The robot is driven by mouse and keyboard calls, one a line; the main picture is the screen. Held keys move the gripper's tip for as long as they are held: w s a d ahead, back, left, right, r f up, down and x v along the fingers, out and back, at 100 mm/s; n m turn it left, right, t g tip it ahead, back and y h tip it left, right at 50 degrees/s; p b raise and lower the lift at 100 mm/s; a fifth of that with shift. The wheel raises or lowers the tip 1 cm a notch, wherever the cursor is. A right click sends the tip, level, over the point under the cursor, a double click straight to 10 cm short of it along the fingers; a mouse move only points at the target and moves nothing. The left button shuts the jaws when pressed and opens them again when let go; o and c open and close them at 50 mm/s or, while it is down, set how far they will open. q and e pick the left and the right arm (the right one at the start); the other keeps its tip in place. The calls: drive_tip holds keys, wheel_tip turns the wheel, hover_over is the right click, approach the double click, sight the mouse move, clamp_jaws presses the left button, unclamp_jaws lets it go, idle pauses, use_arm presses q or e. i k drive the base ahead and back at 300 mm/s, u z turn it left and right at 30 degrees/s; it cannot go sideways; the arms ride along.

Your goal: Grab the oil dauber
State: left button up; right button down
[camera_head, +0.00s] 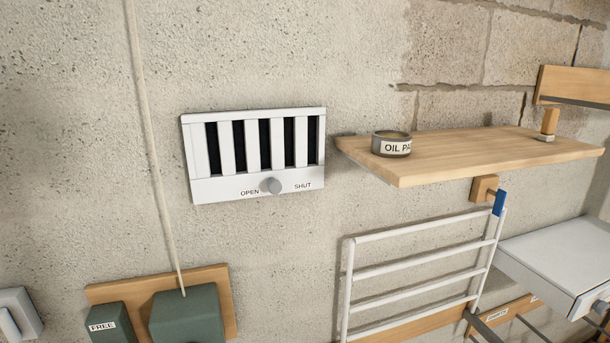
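A small upright piece (547,125) with a wooden top and a pale lower end stands near the back right of a wooden shelf (460,155). It may be the oil dauber, but I cannot tell for sure. A round grey tin (391,144) with a label starting "OIL PA" sits near the left end of the same shelf; its contents are hard to make out. Neither of my grippers is in view.
A white vent (254,190) marked OPEN and SHUT is on the wall left of the shelf. A white rail rack (417,265) and a blue piece (499,203) are below the shelf. A white box-like unit (555,255) stands at right. Green boxes (187,317) are at lower left.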

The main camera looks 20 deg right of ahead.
sight(551, 116)
drive_tip(key=z, duration=1.8)
drive_tip(key=k, duration=0.5)
drive_tip(key=z, duration=1.2)
drive_tip(key=i, duration=2.2)
drive_tip(key=u, duration=2.7)
drive_tip(key=i, duration=0.45)
drive_tip(key=u, duration=0.05)
